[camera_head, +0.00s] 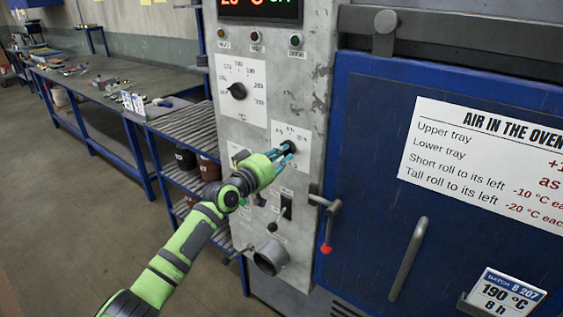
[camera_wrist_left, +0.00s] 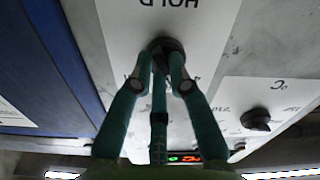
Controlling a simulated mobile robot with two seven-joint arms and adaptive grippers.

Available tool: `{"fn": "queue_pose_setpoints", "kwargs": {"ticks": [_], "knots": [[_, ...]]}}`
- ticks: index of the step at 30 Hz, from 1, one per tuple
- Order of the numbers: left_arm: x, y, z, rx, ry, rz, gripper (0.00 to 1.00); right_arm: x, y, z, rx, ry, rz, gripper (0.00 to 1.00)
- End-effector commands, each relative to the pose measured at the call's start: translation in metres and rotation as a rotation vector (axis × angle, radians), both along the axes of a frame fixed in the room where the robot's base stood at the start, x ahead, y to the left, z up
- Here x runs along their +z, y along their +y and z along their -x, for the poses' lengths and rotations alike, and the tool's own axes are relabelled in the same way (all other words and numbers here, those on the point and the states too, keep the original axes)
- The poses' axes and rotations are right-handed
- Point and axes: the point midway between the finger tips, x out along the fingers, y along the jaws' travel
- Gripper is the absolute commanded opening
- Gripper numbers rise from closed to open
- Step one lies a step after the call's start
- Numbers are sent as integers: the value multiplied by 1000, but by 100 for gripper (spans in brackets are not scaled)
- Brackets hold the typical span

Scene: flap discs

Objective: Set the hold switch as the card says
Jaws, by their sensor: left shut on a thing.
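The hold switch, a round black knob (camera_head: 291,146), sits on a white scale plate on the grey control panel. My left gripper (camera_head: 284,155) is shut on this knob, its teal fingers reaching in from the lower left. In the left wrist view the fingers meet at the knob (camera_wrist_left: 166,45), below the upside-down word HOLD. The fingers hide part of the knob and its pointer, so I cannot read its setting. The batch card (camera_head: 503,292) at the lower right reads BATCH B 207, 190 °C, 8 h. My right gripper is not in view.
A temperature knob (camera_head: 238,91) sits up and left of the hold switch. A red-tipped lever (camera_head: 327,248) and a black switch (camera_head: 286,207) are below. The blue oven door (camera_head: 365,190) carries a large notice (camera_head: 480,160). A workbench (camera_head: 110,80) stands left.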

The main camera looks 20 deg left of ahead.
Motion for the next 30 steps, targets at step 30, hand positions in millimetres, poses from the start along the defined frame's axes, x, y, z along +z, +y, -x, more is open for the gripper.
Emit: {"fn": "queue_pose_setpoints", "kwargs": {"ticks": [30], "knots": [[-3,5,-2,-1,-328,-907,0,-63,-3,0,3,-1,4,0]]}}
